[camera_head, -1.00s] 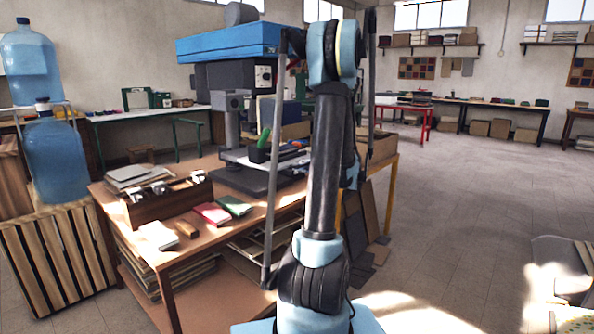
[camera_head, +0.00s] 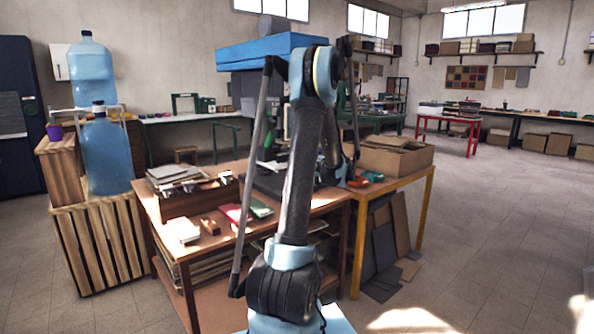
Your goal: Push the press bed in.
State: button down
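The press is a machine with a blue top (camera_head: 268,50) on the wooden workbench (camera_head: 200,245) ahead of me. Its dark flat bed (camera_head: 268,181) lies low at bench height, partly behind my arm; I cannot tell how far out it sits. My dark and light-blue arm rises through the middle of the view and covers much of the press column. My gripper's fingers do not show; the arm hides whatever is behind it. I see no contact between my arm and the press.
A cardboard box (camera_head: 395,158) stands on a yellow-legged table at right, with boards leaning below. Water jugs (camera_head: 105,150) and a slatted crate (camera_head: 100,250) stand left. The floor at right is open.

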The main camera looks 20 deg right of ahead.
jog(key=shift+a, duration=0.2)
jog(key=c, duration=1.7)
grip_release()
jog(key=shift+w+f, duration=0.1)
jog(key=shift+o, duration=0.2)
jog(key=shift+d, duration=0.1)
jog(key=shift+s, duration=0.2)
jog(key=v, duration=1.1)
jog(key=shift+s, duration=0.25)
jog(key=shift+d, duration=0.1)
